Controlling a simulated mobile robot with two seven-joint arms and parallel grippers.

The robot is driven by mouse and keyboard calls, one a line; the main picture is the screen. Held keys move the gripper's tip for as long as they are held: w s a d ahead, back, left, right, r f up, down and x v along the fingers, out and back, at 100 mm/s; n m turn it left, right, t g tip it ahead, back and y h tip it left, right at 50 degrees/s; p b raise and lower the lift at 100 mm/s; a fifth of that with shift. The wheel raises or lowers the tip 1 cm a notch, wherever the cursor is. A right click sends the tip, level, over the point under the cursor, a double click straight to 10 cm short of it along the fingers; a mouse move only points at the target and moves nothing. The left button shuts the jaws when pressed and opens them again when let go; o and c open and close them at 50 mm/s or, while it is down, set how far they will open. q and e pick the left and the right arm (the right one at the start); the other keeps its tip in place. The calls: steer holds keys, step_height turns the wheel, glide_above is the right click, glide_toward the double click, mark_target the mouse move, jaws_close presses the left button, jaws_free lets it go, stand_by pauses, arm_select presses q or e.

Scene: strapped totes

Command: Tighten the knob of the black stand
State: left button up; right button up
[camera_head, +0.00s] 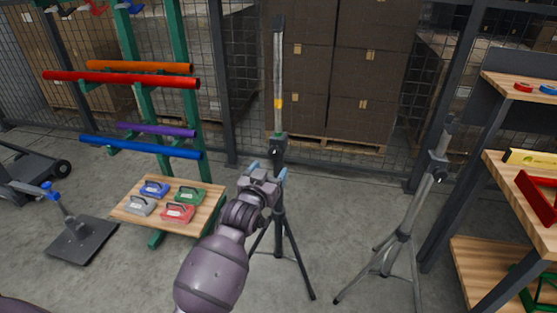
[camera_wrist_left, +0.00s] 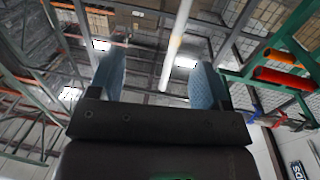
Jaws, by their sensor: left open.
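The black stand (camera_head: 279,218) is a tripod in the middle of the head view, with dark legs and a tall silver pole (camera_head: 279,75) bearing a yellow band. Its dark clamp (camera_head: 280,149) sits at the top of the black column, just above my left gripper; I cannot make out the knob clearly. My left gripper (camera_head: 268,169) is in front of the column, its blue fingers apart. In the left wrist view the open fingers (camera_wrist_left: 160,62) point upward, and a pale pole (camera_wrist_left: 177,38) shows between and beyond them. My right gripper is out of view.
A grey stand (camera_head: 404,222) is to the right, beside wooden shelves (camera_head: 488,262). A low wooden platform (camera_head: 205,204) with several coloured handled blocks is to the left, below a green rack (camera_head: 146,108) of coloured tubes. Behind is a mesh fence (camera_head: 240,80).

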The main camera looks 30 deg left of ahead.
arm_select(q)
steer(key=n+y+b, duration=0.2)
glide_toward(273, 154)
steer(key=d+r, duration=0.2)
steer(key=d, duration=0.1)
steer(key=shift+n, duration=0.6)
steer(key=w+a+b, duration=0.1)
steer(key=w, duration=0.2)
steer(key=w+a+f, duration=0.1)
steer(key=w+a, duration=0.1)
steer(key=w, duration=0.1)
steer(key=w+a+f+b, duration=0.1)
steer(key=w, duration=0.2)
steer(key=shift+a+f+b, duration=0.1)
steer(key=shift+a+b, duration=0.25)
steer(key=shift+a, duration=0.05)
steer(key=shift+w+a+y, duration=0.15)
steer(key=shift+w+y, duration=0.15)
steer(key=shift+w, duration=0.3)
steer(key=shift+w+r, duration=0.2)
steer(key=shift+r, duration=0.05)
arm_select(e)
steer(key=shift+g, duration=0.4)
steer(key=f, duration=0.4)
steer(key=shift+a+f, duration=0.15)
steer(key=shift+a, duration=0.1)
arm_select(q)
steer(key=shift+c, duration=0.3)
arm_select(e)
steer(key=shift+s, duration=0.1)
